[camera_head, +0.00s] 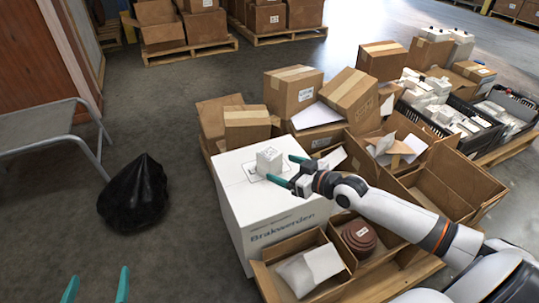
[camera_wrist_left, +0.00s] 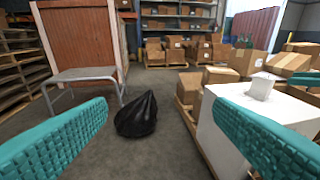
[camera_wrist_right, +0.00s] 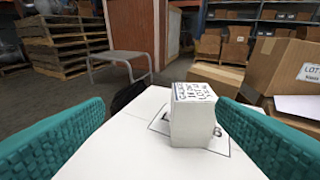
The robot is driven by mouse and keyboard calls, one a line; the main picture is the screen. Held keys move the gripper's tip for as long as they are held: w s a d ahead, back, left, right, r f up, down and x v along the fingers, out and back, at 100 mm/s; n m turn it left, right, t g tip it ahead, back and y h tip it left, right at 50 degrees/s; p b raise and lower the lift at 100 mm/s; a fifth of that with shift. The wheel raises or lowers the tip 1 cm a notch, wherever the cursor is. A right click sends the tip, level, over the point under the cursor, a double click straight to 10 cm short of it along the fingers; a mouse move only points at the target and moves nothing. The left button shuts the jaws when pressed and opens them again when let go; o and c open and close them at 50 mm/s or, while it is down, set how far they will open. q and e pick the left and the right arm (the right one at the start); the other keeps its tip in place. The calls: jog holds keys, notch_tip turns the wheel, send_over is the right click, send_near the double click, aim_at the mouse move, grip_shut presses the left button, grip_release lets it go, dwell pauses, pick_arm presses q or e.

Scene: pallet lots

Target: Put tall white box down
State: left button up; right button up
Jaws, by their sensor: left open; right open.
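The tall white box (camera_head: 268,160) is a small upright carton with printing on its top. It stands on the large white carton (camera_head: 277,222) marked "Brakwerden", inside a printed outline. It also shows in the right wrist view (camera_wrist_right: 193,117), between the spread fingers and just beyond them. My right gripper (camera_head: 283,171) is open beside the box, with its fingers apart from it as far as I can see. My left gripper (camera_head: 96,285) is open and empty at the lower left. The left wrist view shows the box (camera_wrist_left: 262,86) at the right.
A black bag (camera_head: 135,194) lies on the floor near a grey metal bench (camera_head: 42,127). A pallet with cardboard boxes (camera_head: 295,90), open cartons (camera_head: 298,262) and black crates (camera_head: 462,128) fills the right side.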

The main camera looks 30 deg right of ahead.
jog(key=g+h, duration=0.1)
send_near(276, 156)
jog(key=shift+m, duration=0.3)
jog(key=b+x, duration=0.1)
jog(key=x, duration=0.2)
jog(key=b+x, duration=0.1)
jog(key=x, duration=0.2)
jog(key=shift+w+a+f, duration=0.15)
jog(key=shift+w+f, duration=0.05)
jog(key=shift+f, duration=0.3)
jog(key=shift+w+a+f, duration=0.1)
jog(key=shift+w+a, duration=0.1)
jog(key=shift+w, duration=0.25)
jog(key=b+x, duration=0.2)
jog(key=x, duration=0.2)
jog(key=shift+w+a, duration=0.1)
jog(key=shift+w, duration=0.2)
jog(key=shift+w+b, duration=0.2)
jog(key=shift+b, duration=0.1)
pick_arm(q)
jog(key=s+d+r+t+h, duration=0.1)
jog(key=s+r+t+h, duration=0.3)
jog(key=r+t, duration=0.7)
notch_tip(276, 156, up, 3)
jog(key=shift+r, duration=0.1)
jog(key=shift+d, duration=0.1)
pick_arm(e)
jog(key=shift+c, duration=0.3)
